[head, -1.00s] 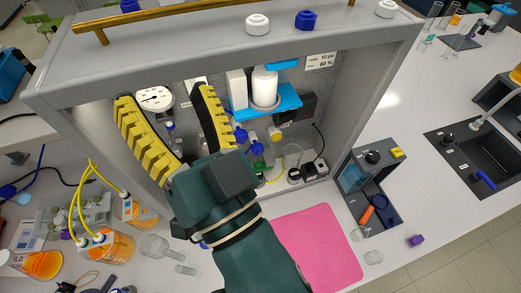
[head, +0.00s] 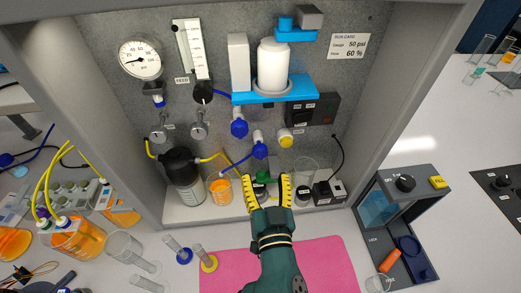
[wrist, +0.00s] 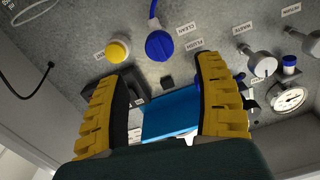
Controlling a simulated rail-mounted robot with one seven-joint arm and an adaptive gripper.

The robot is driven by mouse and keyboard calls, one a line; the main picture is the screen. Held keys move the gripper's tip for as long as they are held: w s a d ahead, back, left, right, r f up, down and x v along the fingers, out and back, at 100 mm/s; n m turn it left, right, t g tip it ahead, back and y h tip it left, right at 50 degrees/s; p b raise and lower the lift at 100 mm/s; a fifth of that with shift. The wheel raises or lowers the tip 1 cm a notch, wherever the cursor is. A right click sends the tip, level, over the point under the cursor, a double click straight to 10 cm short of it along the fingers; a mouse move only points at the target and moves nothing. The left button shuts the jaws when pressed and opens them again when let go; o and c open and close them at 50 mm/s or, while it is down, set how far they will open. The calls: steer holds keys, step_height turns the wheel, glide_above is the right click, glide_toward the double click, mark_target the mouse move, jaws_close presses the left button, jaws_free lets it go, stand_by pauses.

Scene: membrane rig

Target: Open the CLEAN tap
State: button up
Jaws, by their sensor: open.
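In the wrist view a blue tap (wrist: 159,45) with a blue hose stands on the grey panel; a tag reading CLEAN (wrist: 187,29) is beside it. In the head view I take the lower blue tap (head: 259,150) to be the same one. My gripper (head: 267,180) is open and empty, its yellow fingers apart, just below that tap in the head view. In the wrist view the fingers of my gripper (wrist: 165,68) frame the space in front of the tap without touching it. I cannot tell the tap's setting.
A second blue tap (head: 239,125) is up and left, a yellow knob (head: 286,140) to the right. A blue bracket (head: 275,91) holds a white cylinder above. Bottles, a beaker (head: 221,189) and a small black box (head: 328,192) crowd the shelf. A pink mat (head: 220,272) lies in front.

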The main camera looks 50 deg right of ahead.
mark_target(261, 156)
steer(key=x, duration=0.8)
steer(key=shift+w+d, duration=0.2)
steer(key=shift+w, duration=0.1)
steer(key=shift+c, duration=0.2)
steer(key=c, duration=1.2)
